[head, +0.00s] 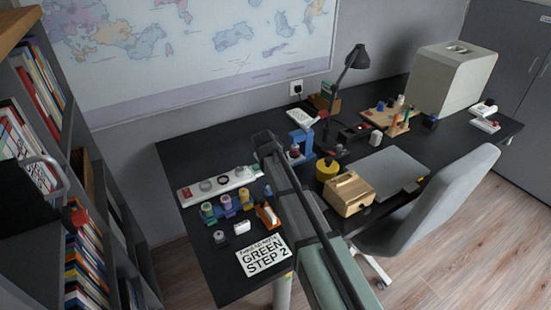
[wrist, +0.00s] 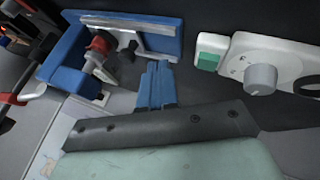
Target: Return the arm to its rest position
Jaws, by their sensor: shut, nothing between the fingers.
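My gripper (wrist: 157,68) shows in the wrist view as two blue fingers pressed together, with nothing between them. In the head view my arm reaches from the bottom edge up over the black desk (head: 180,155), and my gripper (head: 264,142) is at its far end; its fingertips cannot be made out there. In the wrist view a blue vise-like stand (wrist: 75,60) with a red part is left of the fingers. A white panel (wrist: 290,52) with a grey knob and a green patch is to their right. The fingers look apart from both.
In the head view, coloured spools (head: 227,207), a "GREEN STEP 2" sign (head: 263,256) and the white panel (head: 187,193) lie left of my arm. A wooden box (head: 350,192), yellow-black canister (head: 326,170), lamp (head: 357,57) and grey chair (head: 440,200) are right. A bookshelf (head: 75,165) stands far left.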

